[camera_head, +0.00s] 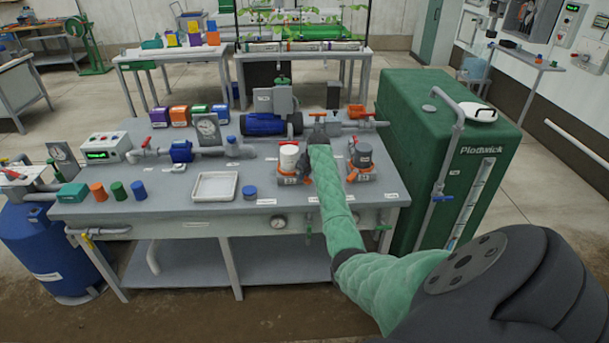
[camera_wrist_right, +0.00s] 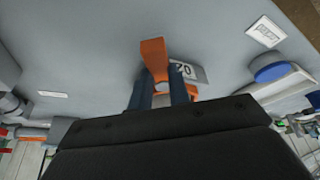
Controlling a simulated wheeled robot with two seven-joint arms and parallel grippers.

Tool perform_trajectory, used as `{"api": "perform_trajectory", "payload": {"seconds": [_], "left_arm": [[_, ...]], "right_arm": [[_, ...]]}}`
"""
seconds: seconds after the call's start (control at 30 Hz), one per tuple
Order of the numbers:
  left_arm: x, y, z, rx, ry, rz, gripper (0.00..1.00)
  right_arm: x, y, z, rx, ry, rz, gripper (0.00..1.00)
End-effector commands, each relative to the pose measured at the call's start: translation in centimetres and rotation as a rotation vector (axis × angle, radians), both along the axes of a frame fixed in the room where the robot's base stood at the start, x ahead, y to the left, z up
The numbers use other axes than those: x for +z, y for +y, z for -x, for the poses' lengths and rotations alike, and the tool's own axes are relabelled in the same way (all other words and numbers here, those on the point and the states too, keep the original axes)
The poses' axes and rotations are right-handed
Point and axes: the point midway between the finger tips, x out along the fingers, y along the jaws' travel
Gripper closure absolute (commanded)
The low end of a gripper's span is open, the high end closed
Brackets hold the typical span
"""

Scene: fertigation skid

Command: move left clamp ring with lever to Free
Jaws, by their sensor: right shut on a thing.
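The left clamp ring (camera_head: 288,180) is an orange band around the base of a white-topped canister (camera_head: 289,157) on the bench. My right arm, in a green quilted sleeve, reaches over the bench just right of it and hides part of that side. In the right wrist view, the dark fingers of my right gripper (camera_wrist_right: 161,82) are shut on an orange lever (camera_wrist_right: 154,50), whose flared end sticks out past the fingertips. A small plate with digits (camera_wrist_right: 188,71) lies beside it. The ring itself is mostly hidden there. My left gripper is not in view.
A second canister, grey-topped (camera_head: 361,155), with an orange ring stands right of my sleeve. A white tray (camera_head: 215,199) and a blue cap (camera_head: 249,192) lie to the left. Pipes and a blue pump (camera_head: 264,124) run behind. A green tank (camera_head: 410,130) stands right.

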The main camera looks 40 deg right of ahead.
Motion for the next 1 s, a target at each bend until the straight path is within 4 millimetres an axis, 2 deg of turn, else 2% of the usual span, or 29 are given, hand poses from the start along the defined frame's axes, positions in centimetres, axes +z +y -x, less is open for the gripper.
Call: {"api": "perform_trajectory", "payload": {"seconds": [0.2,0.23,0.33,0.7,0.77,1.0], "left_arm": [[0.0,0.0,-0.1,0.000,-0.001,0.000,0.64],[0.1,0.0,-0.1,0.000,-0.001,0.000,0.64],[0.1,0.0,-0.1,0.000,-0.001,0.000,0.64],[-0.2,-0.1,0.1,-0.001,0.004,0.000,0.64],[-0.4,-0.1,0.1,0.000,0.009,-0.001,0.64],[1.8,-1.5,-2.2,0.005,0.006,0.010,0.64]], "right_arm": [[0.3,-0.3,0.0,-0.002,-0.004,0.006,1.00],[0.3,-0.3,0.0,-0.002,-0.004,0.006,0.78],[0.3,-0.3,0.0,-0.003,-0.004,0.004,0.60],[0.5,-0.2,0.2,-0.002,-0.002,0.003,0.60],[1.0,-0.2,0.4,-0.002,-0.003,0.004,0.60],[4.1,-0.3,1.8,-0.002,-0.003,0.006,0.60]]}}
